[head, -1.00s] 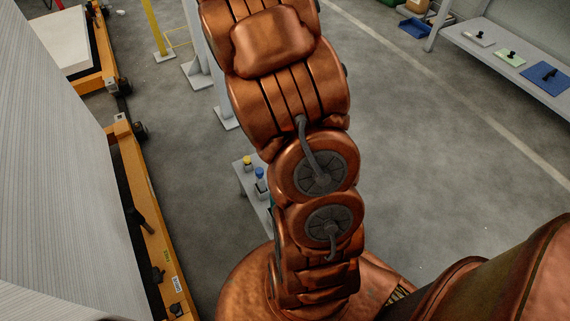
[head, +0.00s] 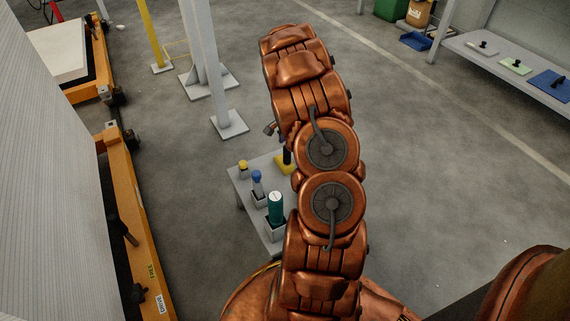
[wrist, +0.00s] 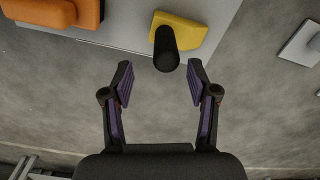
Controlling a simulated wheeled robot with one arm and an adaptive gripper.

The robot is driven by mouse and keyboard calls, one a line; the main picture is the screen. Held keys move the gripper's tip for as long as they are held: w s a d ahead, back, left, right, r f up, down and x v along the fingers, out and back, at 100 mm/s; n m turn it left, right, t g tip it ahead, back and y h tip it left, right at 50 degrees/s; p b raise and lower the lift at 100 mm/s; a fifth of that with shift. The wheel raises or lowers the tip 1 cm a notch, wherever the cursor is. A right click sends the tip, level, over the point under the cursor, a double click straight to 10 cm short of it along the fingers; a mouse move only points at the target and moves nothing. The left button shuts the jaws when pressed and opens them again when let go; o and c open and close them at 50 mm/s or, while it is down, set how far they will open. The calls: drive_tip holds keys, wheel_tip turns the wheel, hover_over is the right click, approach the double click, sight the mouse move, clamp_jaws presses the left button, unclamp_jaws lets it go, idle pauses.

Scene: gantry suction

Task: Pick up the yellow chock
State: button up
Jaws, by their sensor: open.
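The yellow chock (head: 283,167) lies at the far right end of a small grey table, partly hidden by my arm in the head view. It has a black upright handle. In the wrist view the yellow chock (wrist: 187,30) is at the top centre, on the table's edge, with its dark handle pointing toward the camera. My gripper (wrist: 159,78) is open and empty, with its two fingers spread. The handle's end lies just beyond the fingertips, between them in the picture. The fingers appear apart from the chock. My gripper is hidden behind my arm in the head view.
The grey table (head: 246,207) also carries a green bottle (head: 275,208), a blue-topped bottle (head: 257,184) and a small yellow-capped item (head: 243,167). A grey post (head: 205,50) stands behind. An orange frame (head: 140,220) runs along the left. A shelf (head: 490,60) with trowel-like tools is at right.

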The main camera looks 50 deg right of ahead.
drive_tip(key=f, duration=0.2)
drive_tip(key=f+b, duration=0.1)
drive_tip(key=f, duration=0.1)
drive_tip(key=f+b, duration=0.1)
drive_tip(key=f, duration=0.1)
drive_tip(key=shift+w+f, duration=0.3)
drive_tip(key=shift+f, duration=0.1)
drive_tip(key=shift+c, duration=0.3)
drive_tip(key=shift+r, duration=0.1)
clamp_jaws()
